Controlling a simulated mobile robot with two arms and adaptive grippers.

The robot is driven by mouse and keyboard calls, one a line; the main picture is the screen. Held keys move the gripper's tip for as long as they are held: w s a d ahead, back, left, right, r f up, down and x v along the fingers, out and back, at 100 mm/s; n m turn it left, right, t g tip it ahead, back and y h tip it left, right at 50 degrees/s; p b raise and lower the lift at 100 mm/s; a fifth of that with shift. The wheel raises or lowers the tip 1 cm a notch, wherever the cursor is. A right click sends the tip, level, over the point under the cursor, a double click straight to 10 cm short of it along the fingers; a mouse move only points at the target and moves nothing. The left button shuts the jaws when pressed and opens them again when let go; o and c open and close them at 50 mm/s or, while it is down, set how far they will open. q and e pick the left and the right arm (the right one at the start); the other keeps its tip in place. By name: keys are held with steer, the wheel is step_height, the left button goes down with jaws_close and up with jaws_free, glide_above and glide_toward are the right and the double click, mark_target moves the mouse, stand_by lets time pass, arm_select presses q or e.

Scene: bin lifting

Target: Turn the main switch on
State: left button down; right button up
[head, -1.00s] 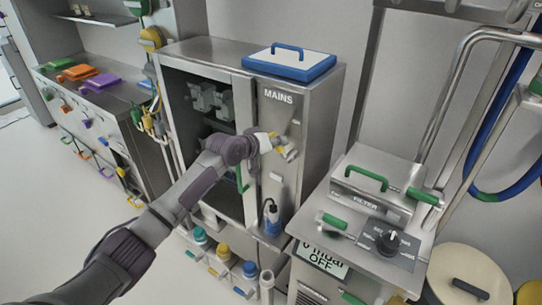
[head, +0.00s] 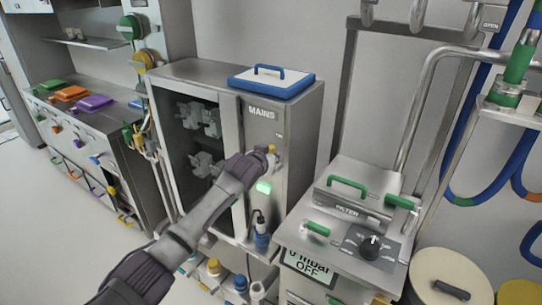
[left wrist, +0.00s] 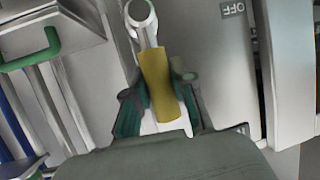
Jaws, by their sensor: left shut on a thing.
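The main switch is a metal lever with a yellow grip (left wrist: 157,72), on the front of the steel cabinet (head: 293,135) marked MAINS. My left gripper (head: 267,153) is at this panel, just below the MAINS lettering. In the left wrist view its fingers (left wrist: 157,92) lie on both sides of the yellow grip, shut on it. The lever runs from a round metal pivot at the top of that view down between the fingers. An OFF label (left wrist: 233,9) is on the panel beside it. A green lamp (head: 264,187) glows below my gripper. My right gripper is not in view.
A blue-rimmed tray lid (head: 270,82) lies on top of the cabinet. To the right stands a filter unit (head: 345,200) with green handles and a black knob (head: 371,246). A blue connector (head: 261,235) hangs below the panel. Clear floor lies at left.

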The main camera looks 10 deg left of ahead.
arm_select(q)
steer(key=shift+d+f, duration=0.1)
stand_by(0.3)
steer(key=c, duration=0.9)
jaws_free()
steer(key=shift+c, duration=0.2)
steer(key=shift+s, duration=0.1)
steer(key=v, duration=1.2)
steer(key=shift+d, duration=0.1)
